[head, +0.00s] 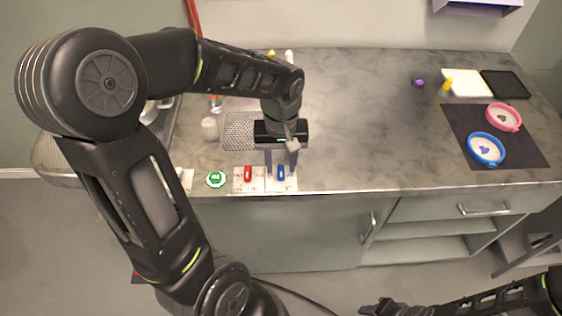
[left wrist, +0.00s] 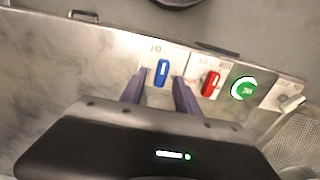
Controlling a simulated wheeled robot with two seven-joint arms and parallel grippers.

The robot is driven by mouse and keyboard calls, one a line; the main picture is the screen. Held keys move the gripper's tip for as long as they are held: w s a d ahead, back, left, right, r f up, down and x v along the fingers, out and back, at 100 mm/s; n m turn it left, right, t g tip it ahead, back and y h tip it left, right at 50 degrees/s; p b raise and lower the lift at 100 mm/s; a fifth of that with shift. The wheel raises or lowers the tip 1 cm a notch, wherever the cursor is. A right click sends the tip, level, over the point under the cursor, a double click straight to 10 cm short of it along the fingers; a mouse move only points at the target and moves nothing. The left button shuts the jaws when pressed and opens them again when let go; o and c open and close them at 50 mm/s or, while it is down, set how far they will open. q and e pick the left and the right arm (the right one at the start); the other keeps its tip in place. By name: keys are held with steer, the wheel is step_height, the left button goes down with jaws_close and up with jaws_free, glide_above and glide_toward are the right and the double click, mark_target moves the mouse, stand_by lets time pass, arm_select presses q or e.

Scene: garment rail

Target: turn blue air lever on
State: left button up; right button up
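The blue lever (head: 281,173) sits on a white labelled plate at the table's front edge, right of a red lever (head: 247,174). In the left wrist view the blue lever (left wrist: 162,73) stands between and just beyond my fingertips. My left gripper (head: 281,165) is open and points down at it, one finger on each side, with gaps visible; contact is not shown. My right gripper (head: 382,308) is at the bottom edge of the head view, partly cut off and far from the lever; its finger state is unclear.
A round green button (head: 216,179) is left of the red lever (left wrist: 210,83). A white cylinder (head: 209,129) and a perforated plate (head: 239,131) are behind. The middle counter is clear.

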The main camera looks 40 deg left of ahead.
arm_select(q)
steer(key=shift+f, duration=0.15)
steer(key=shift+c, duration=0.2)
jaws_close()
stand_by(0.3)
